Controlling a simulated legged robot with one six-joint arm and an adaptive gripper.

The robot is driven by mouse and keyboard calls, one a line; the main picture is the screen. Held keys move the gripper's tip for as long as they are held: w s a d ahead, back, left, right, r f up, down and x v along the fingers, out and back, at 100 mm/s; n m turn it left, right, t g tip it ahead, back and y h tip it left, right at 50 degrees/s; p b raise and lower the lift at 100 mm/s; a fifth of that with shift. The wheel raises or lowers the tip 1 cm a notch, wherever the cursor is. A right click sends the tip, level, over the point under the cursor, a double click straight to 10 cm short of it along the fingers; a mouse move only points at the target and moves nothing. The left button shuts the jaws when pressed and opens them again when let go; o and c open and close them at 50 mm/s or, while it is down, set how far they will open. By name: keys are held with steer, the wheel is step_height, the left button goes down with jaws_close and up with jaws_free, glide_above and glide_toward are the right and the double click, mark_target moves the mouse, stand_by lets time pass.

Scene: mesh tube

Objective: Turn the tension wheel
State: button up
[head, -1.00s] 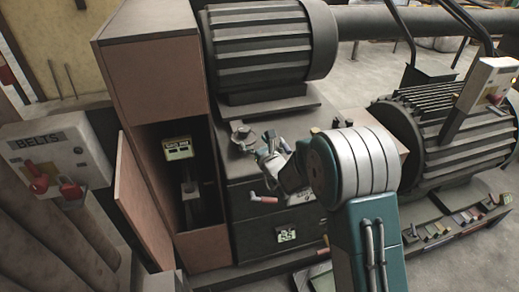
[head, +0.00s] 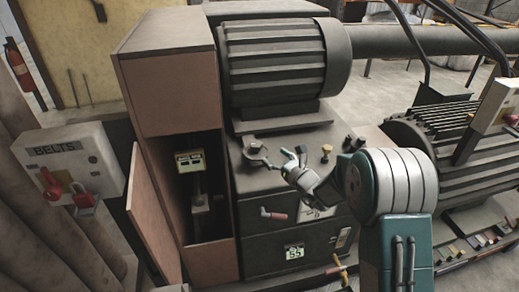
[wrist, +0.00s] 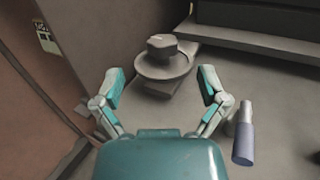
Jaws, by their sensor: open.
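A grey round disc with a faceted hub, which looks like the tension wheel (head: 254,152), sits on top of the dark cabinet below the upper motor. It shows large in the wrist view (wrist: 163,68), ahead of my gripper. My gripper (head: 291,160) is just to the right of it in the head view. In the wrist view my gripper (wrist: 162,88) has its two teal-and-grey fingers spread wide, with nothing between them. The wheel is beyond the fingertips, roughly centred between them. I see no contact with it.
A crank with a red handle (head: 274,214) and a small display (head: 294,252) are on the cabinet front. An open brown door (head: 152,220) and a belts box (head: 70,165) are at left.

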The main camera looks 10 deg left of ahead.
mark_target(261, 146)
steer(key=w+a+n+g, duration=0.1)
steer(key=w+a, duration=0.1)
steer(key=w+a+n+g+y, duration=0.1)
steer(key=w+a, duration=0.1)
steer(key=a, duration=0.1)
steer(key=w+a+f+g, duration=0.1)
steer(key=w+a+g, duration=0.1)
steer(key=shift+a+n+y, duration=0.15)
steer(key=shift+n+y, duration=0.25)
steer(key=shift+r, duration=0.1)
steer(key=c, duration=1.2)
